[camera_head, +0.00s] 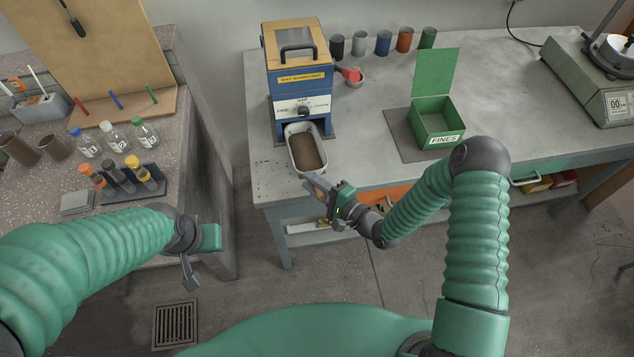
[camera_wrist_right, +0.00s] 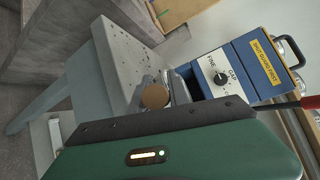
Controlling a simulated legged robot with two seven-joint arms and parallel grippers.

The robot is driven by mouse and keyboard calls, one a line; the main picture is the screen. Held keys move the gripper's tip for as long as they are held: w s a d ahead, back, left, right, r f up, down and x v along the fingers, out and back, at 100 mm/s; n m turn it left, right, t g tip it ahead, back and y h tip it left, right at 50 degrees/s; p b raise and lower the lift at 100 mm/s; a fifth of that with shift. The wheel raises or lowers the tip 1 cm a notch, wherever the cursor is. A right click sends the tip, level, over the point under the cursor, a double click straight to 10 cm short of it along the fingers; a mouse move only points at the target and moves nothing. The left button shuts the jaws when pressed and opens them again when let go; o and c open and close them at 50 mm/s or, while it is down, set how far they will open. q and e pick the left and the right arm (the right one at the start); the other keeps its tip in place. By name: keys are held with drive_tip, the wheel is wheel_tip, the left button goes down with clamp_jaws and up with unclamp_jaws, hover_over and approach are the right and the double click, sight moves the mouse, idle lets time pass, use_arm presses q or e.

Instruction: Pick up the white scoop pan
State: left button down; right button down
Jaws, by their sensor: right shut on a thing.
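The white scoop pan (camera_head: 291,136) is at the front of the blue mill, close to the bench's front edge, with brown-grey material in it. My right gripper (camera_head: 318,187) is at the pan's near end and shut on it, seemingly at its handle. In the right wrist view a round brown end (camera_wrist_right: 155,97) shows between the gripper and the mill; it looks like the handle's end. Most of the pan is hidden there. I cannot tell whether the pan touches the bench. My left gripper (camera_head: 199,257) hangs beside the left counter, away from the pan.
The blue mill (camera_head: 300,83) with a yellow top stands behind the pan. A green open box (camera_head: 437,117) labelled FINES stands to the right, and several cups line the back. A scale (camera_head: 590,85) is at far right. Bottles (camera_head: 115,137) and a rack crowd the left counter.

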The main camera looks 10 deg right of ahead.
drive_tip(key=shift+s, duration=0.15)
drive_tip(key=c, duration=1.2)
unclamp_jaws()
drive_tip(key=shift+a, duration=0.1)
drive_tip(key=shift+o, duration=0.2)
drive_tip(key=v, duration=1.6)
drive_tip(key=shift+s+d+b, duration=0.2)
drive_tip(key=shift+d+b, duration=0.2)
drive_tip(key=shift+b, duration=0.05)
